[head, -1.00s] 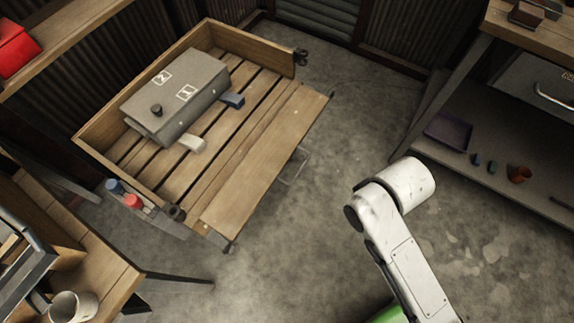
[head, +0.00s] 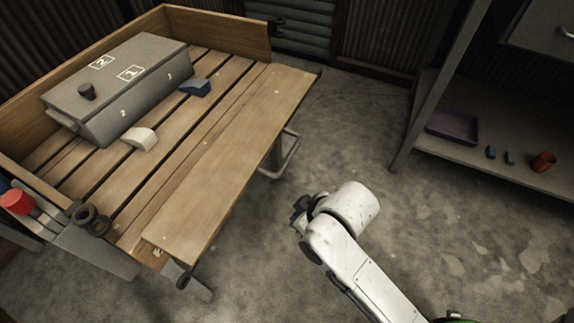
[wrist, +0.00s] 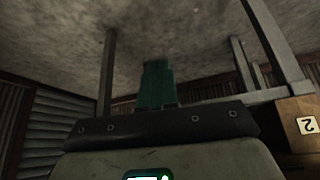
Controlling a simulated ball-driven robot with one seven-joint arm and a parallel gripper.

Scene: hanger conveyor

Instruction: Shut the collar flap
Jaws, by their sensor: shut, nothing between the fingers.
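The collar is a wooden-walled bed (head: 215,15) on a stand, with raised walls at the back and left. Its flap appears to be the wide front plank (head: 235,150), folded out flat and level with the slatted floor. My gripper's dark end shows only partly in the head view, right of the flap's near end and apart from it. In the wrist view the green fingers of my gripper (wrist: 155,85) are together and empty, with concrete floor behind them.
A grey numbered box (head: 115,90), a blue wedge (head: 195,88) and a white wedge (head: 140,138) sit on the slats, clear of the flap. Black rings (head: 90,218) sit at the near corner. A shelf (head: 480,150) stands right; open floor lies between.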

